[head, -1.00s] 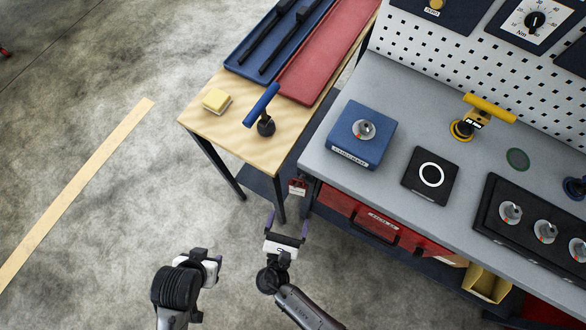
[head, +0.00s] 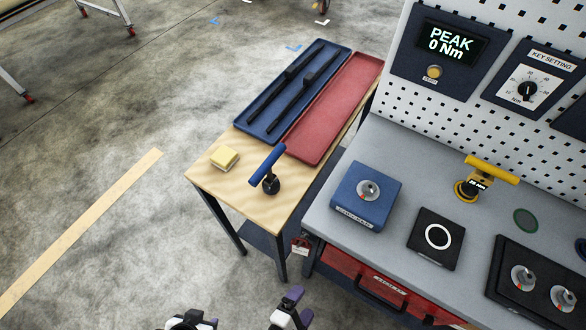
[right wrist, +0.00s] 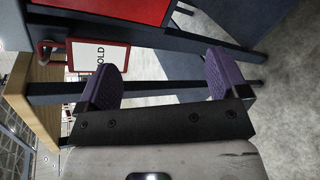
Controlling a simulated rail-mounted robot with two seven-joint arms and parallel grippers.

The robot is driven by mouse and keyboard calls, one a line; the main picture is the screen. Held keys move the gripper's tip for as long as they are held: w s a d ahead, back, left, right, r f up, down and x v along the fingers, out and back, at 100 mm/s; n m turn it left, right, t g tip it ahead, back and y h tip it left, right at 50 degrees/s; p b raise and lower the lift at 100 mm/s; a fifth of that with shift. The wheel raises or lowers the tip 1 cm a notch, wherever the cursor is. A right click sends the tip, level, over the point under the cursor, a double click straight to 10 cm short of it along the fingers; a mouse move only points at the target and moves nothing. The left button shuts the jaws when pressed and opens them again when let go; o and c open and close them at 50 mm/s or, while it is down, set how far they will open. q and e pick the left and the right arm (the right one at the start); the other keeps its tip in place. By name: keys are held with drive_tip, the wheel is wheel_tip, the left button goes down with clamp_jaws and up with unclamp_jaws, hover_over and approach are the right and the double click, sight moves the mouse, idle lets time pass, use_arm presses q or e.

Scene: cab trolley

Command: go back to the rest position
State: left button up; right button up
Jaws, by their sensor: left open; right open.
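My left gripper (head: 192,322) shows only in part at the bottom edge of the head view, over the floor; its fingertips are hard to make out. My right gripper (head: 292,304) is just right of it, also cut by the bottom edge. In the right wrist view my right gripper (right wrist: 162,82) has its two purple fingers spread wide with nothing between them. Both grippers are apart from the wooden table and the grey bench.
The wooden table (head: 215,183) holds a blue tray (head: 257,127) with black tools, a red tray (head: 335,108), a yellow block (head: 224,157) and a blue-handled tool (head: 268,170). The grey bench (head: 330,212) stands right, with a red drawer (head: 345,266) below. Open floor lies left.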

drive_tip(key=s+d+r+m+g+y, duration=0.1)
drive_tip(key=d+r+m+g+y, duration=0.6)
drive_tip(key=d+r+m+y, duration=0.65)
drive_tip(key=s+d+f+m+h, duration=0.2)
drive_tip(key=s+d+f+h, duration=0.15)
drive_tip(key=d+h, duration=0.2)
wheel_tip(320, 180, up, 38)
drive_tip(key=p, duration=3.8)
drive_tip(key=shift+s+d+g+y, duration=0.2)
drive_tip(key=shift+s+g+y, duration=0.1)
drive_tip(key=shift+s, duration=0.05)
drive_tip(key=shift+r, duration=0.1)
